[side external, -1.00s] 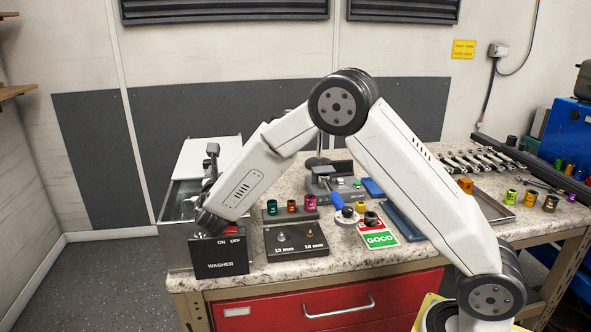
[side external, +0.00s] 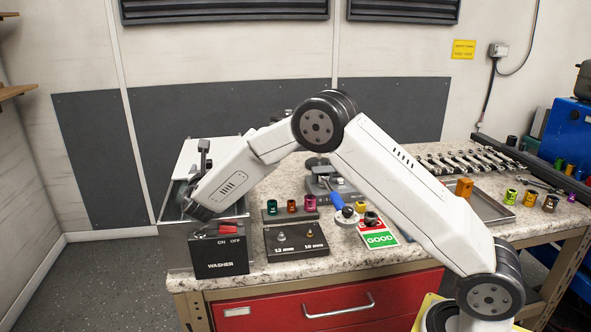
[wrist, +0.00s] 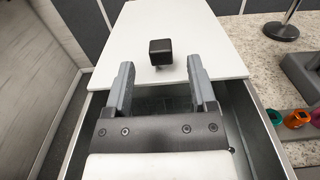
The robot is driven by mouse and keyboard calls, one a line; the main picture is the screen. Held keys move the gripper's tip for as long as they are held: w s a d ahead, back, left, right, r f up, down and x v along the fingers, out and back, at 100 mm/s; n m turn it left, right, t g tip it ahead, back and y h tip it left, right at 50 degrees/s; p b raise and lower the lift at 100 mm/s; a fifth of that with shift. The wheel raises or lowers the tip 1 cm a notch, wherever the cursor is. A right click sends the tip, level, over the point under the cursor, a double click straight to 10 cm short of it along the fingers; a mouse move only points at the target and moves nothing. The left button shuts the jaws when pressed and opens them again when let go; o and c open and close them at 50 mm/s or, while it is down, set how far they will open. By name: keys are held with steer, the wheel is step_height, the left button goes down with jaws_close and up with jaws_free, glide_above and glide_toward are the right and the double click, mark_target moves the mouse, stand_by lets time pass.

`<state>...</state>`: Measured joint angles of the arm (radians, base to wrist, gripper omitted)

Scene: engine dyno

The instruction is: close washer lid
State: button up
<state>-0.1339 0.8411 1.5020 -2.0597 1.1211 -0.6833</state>
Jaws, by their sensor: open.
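The washer (side external: 222,262) is a grey metal tank at the bench's left end, with a black front panel. Its white lid (wrist: 205,35) lies across the far part of the tank in the wrist view, and the near part of the tank is uncovered. A black square knob (wrist: 160,51) stands on the lid near its front edge. My gripper (wrist: 160,66) is open and empty over the uncovered part. Its two grey fingers reach toward the lid, with the knob seen between and just beyond their tips. Contact with the lid cannot be told. My wrist hides part of the tank in the side view.
A red switch (side external: 227,228) sits on top of the washer's panel. A black block with sockets and posts (side external: 296,240) stands close to the right. A green GOOD card (side external: 380,240) lies farther right. A wall is behind, and open floor is to the left.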

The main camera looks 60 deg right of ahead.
mark_target(207, 163)
steer(key=shift+x, duration=2.55)
jaws_close()
